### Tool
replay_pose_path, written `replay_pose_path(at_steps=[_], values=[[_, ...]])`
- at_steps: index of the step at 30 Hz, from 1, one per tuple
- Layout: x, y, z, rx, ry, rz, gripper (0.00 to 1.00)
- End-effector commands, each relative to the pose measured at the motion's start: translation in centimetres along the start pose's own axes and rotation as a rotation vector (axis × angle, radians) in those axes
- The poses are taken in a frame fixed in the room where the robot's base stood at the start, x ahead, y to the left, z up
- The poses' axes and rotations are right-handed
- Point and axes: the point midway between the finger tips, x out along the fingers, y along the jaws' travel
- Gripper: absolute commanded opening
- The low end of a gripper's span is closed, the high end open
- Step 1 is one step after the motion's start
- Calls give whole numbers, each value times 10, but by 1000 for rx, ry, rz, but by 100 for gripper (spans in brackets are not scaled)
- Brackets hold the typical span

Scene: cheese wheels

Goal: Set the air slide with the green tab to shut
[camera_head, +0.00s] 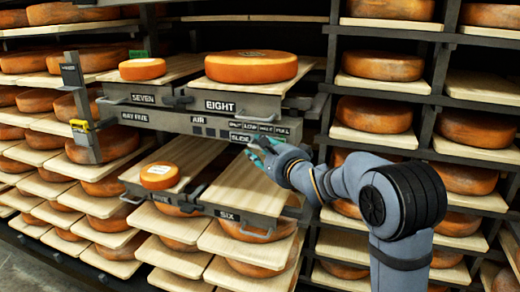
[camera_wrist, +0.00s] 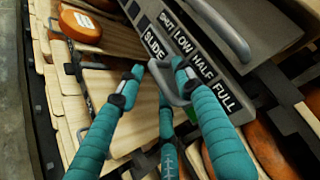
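A grey panel (camera_head: 200,122) carries the words AIR and SLIDE and the labels SHUT, LOW, HALF and FULL. In the wrist view the label row (camera_wrist: 198,60) runs down to the right from SHUT to FULL. A grey looped pull (camera_wrist: 168,84) stands below SLIDE and LOW. My gripper (camera_wrist: 156,70) has teal fingers spread apart on both sides of the pull; contact is unclear. In the head view my gripper (camera_head: 258,152) is just below the labels.
Boards marked SEVEN (camera_head: 143,98) and EIGHT (camera_head: 219,106) hold cheese wheels above the panel. A board marked SIX (camera_head: 228,215) lies below my gripper. A large curved handle (camera_wrist: 226,30) is near the fingers. Another green tag (camera_head: 138,53) and a yellow-tagged bracket (camera_head: 80,125) are to the left.

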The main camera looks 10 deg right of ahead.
Motion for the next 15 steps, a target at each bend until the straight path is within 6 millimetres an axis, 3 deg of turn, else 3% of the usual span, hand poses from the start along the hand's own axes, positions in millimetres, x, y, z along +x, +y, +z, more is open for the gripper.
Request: replay_pose_path(at_steps=[4,15], values=[[0,0,0,0,0,0,35],[0,0,0,0,0,1,13]])
